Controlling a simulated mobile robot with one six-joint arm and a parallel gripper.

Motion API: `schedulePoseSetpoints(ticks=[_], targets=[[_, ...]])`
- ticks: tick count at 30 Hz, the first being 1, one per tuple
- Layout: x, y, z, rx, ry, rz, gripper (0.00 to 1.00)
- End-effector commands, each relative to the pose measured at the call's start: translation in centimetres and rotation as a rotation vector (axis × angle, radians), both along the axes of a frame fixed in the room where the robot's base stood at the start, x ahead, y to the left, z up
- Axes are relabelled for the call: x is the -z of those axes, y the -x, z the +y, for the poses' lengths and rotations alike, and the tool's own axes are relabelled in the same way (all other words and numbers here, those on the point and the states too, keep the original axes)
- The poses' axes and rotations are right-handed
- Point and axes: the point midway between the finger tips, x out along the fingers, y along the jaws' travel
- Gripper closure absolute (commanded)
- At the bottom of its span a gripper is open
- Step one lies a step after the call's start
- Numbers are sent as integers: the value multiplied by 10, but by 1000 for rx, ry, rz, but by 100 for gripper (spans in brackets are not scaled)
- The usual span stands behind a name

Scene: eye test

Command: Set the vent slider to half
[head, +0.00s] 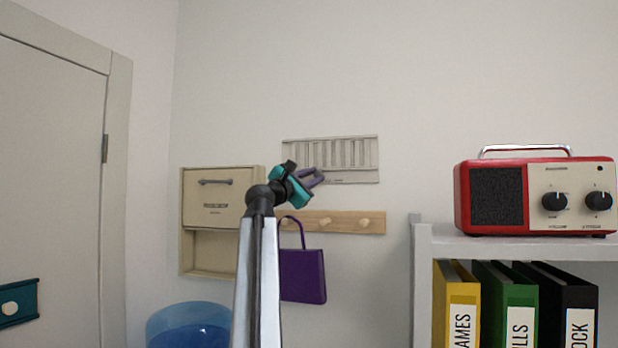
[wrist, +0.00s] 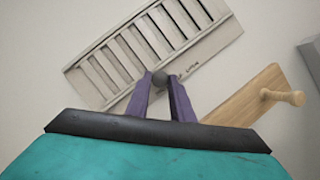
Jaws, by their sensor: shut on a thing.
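The vent (head: 345,155) is a pale grey slatted plate on the back wall, with dark upright slots. In the wrist view the vent (wrist: 150,45) fills the upper middle, and several slots look at least partly open. Its slider has a small dark grey round knob (wrist: 160,79) at the lower edge of the slats. My gripper (head: 320,177) reaches the vent's lower edge. In the wrist view its purple fingers (wrist: 161,82) are shut on the knob, one on each side. The knob's track is mostly hidden by the fingers, and small marks beside it are too blurred to read.
A wooden peg rail (head: 345,222) with a purple bag (head: 303,277) hangs just below the vent. A beige wall box (head: 212,200) is to the left. A red radio (head: 495,200) stands on a shelf (head: 500,246) to the right. A blue bin (head: 188,318) stands lower left.

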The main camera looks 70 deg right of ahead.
Motion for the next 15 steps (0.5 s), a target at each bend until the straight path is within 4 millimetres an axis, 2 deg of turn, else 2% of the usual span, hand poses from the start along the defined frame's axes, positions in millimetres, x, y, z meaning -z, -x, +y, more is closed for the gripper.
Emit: schedulePoseSetpoints(ticks=[1,6,15], targets=[[1,9,1,3,-2,-2,100],[1,25,0,2,-2,-2,100],[2,26,-1,1,-3,-2,100]])
